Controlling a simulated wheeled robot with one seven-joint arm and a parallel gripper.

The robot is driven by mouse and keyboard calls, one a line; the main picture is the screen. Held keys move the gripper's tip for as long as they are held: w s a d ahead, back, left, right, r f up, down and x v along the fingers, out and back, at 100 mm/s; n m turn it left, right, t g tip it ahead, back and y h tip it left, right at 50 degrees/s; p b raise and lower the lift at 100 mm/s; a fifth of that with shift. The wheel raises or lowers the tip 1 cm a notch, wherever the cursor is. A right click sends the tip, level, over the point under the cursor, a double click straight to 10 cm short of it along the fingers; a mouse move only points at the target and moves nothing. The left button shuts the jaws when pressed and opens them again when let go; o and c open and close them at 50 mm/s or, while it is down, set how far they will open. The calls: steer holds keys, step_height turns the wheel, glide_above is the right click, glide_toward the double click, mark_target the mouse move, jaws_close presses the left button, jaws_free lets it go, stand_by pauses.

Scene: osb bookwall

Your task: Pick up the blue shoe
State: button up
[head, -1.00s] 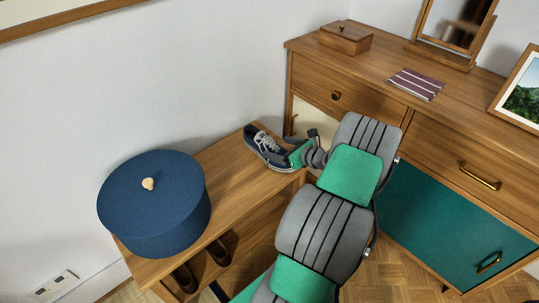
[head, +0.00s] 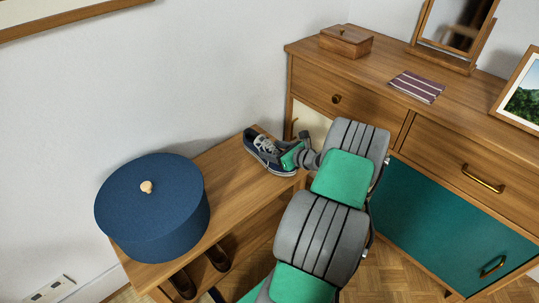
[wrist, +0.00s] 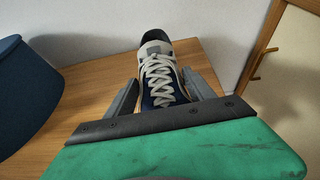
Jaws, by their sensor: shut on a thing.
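The blue shoe (head: 260,147) has white laces and a pale sole. It is at the far end of the wooden bench, near the wall, and no gap beneath it can be made out. My gripper (head: 284,156) is at its front part and hides some of it. In the wrist view the shoe (wrist: 158,70) points toward me, its heel far off. My gripper (wrist: 160,92) is shut on it, one finger along each side. The toe is hidden behind the gripper's dark edge.
A round blue box (head: 155,215) with a knob stands on the bench's near end. Dark shoes (head: 217,255) sit on the shelf below. A wooden dresser (head: 440,140) stands close on the right, bearing a small box (head: 346,42), striped cloth (head: 418,86), mirror and picture.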

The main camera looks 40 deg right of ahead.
steer(key=c, duration=0.7)
steer(key=shift+c, duration=0.3)
steer(key=shift+r, duration=0.1)
